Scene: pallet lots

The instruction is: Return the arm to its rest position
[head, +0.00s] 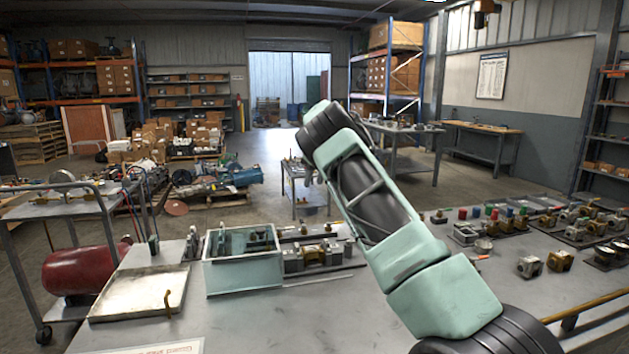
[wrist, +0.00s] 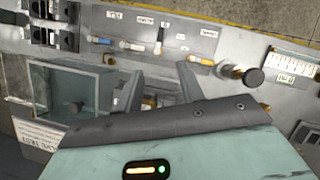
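My arm (head: 385,205) shows in the head view, rising from the bottom right to a bent dark joint at the upper middle. It stands above the grey worktable (head: 330,315) and is not folded in. My gripper is not clearly seen in the head view. In the wrist view my gripper (wrist: 160,72) shows two grey fingers spread apart with nothing held between them. They point at a grey surface with small labels, coloured parts and a black knob (wrist: 254,76). The wrist view shows no contact that I can make out.
A pale green-grey open box (head: 243,275) and a shallow metal tray (head: 140,293) stand on the table's left. Several small metal parts (head: 530,267) lie on the right. A trolley with a red tank (head: 80,270) stands at left. The table's front middle is clear.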

